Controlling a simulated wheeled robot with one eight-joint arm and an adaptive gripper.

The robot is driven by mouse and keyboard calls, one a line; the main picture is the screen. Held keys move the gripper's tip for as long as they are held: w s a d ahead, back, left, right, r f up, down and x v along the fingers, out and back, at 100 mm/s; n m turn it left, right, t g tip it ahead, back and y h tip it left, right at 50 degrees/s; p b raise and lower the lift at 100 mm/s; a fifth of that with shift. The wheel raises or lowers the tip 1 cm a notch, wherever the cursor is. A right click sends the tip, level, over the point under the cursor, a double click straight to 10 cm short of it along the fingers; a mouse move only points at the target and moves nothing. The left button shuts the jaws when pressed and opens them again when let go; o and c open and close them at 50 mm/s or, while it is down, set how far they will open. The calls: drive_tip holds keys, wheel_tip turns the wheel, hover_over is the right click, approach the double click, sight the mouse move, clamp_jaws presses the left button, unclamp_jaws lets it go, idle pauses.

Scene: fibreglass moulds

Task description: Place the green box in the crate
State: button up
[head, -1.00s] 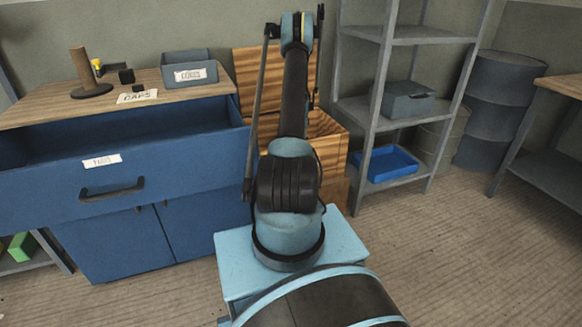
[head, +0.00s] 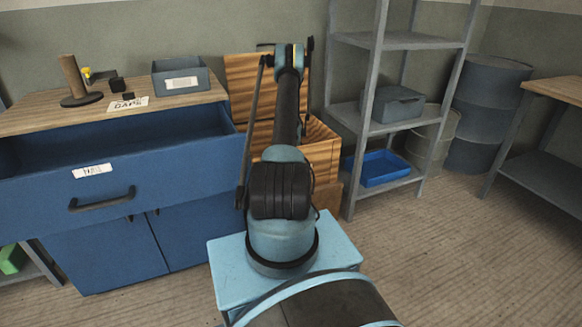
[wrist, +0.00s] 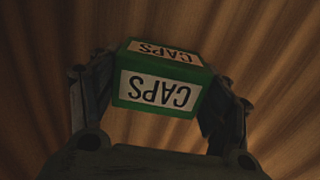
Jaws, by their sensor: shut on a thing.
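The green box (wrist: 163,82), with white "CAPS" labels on two faces, is held between the two fingers of my gripper (wrist: 160,92) in the wrist view. The lettering looks upside down there. Brown wood grain fills the wrist view behind the box; I cannot tell how far the box is from it. In the head view the open wooden crate (head: 326,152) with its raised lid (head: 238,82) stands behind my arm. My arm reaches over it and hides part of it. My gripper and the held box are hidden in the head view.
A blue cabinet (head: 105,235) with an open drawer stands left, a grey bin (head: 181,82) and a spool stand (head: 80,98) on top. A grey shelf rack (head: 352,190) stands close right of the crate. Another green object (head: 12,259) lies low at far left.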

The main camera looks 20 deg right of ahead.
drive_tip(key=shift+f, duration=0.15)
drive_tip(key=o, duration=1.2)
wheel_tip(320, 180, up, 12)
drive_tip(key=shift+r, duration=0.1)
idle(0.4)
